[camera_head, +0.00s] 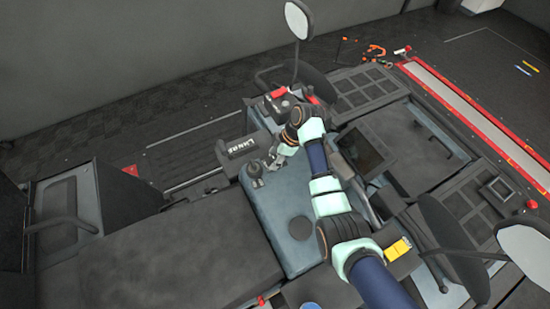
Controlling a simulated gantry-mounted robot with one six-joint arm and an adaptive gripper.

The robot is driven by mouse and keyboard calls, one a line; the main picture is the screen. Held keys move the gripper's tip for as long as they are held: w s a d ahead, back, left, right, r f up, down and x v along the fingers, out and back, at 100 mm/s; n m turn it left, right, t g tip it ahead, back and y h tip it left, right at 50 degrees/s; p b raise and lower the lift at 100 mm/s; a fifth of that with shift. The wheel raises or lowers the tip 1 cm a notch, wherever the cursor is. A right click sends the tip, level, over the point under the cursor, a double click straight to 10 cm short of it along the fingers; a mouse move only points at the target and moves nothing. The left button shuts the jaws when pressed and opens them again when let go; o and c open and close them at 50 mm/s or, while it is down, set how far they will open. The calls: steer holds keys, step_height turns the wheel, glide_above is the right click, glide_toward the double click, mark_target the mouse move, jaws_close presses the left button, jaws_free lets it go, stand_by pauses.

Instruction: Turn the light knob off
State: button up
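My arm reaches up the picture over the vehicle cabin. My gripper (276,162) hangs at its far end, over the far part of the blue-grey console (275,215). The gripper is small and dark here, and I cannot tell whether its fingers are open or shut. A black lever with a knobbed top (255,171) stands just left of the gripper; I cannot tell whether they touch. A light knob cannot be made out for certain, and my arm hides part of the panel around the gripper.
A dark screen (362,152) stands right of my arm. A flat black disc (300,228) lies on the console. A dark seat or cover (185,260) fills the lower left. Mirrors (297,19) (524,250) stick up at the top and lower right. A yellow item (398,249) is near my arm.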

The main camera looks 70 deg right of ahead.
jaws_close()
steer(key=shift+r+m+p, duration=0.15)
steer(key=shift+m+p, duration=0.15)
steer(key=shift+p, duration=0.2)
steer(key=m+h+p, duration=0.1)
steer(key=m+p, duration=0.1)
steer(key=p, duration=0.1)
steer(key=shift+a+r+m, duration=0.1)
steer(key=shift+m, duration=0.3)
steer(key=m+h+p, duration=0.2)
steer(key=m+p, duration=0.2)
steer(key=m, duration=0.1)
steer(key=shift+a, duration=0.1)
steer(key=m+h+p, duration=0.1)
steer(key=m, duration=0.1)
steer(key=m+g+p, duration=0.1)
steer(key=m, duration=0.1)
steer(key=shift+w+m+h, duration=0.1)
steer(key=shift+m+h, duration=0.3)
steer(key=shift+f+m+g+h+p, duration=0.2)
steer(key=shift+m+g+h, duration=0.15)
steer(key=shift+m, duration=0.8)
steer(key=shift+f+m+g+h+p, duration=0.15)
steer(key=shift+m+g+h, duration=0.15)
steer(key=shift+m, duration=0.85)
steer(key=shift+r, duration=0.1)
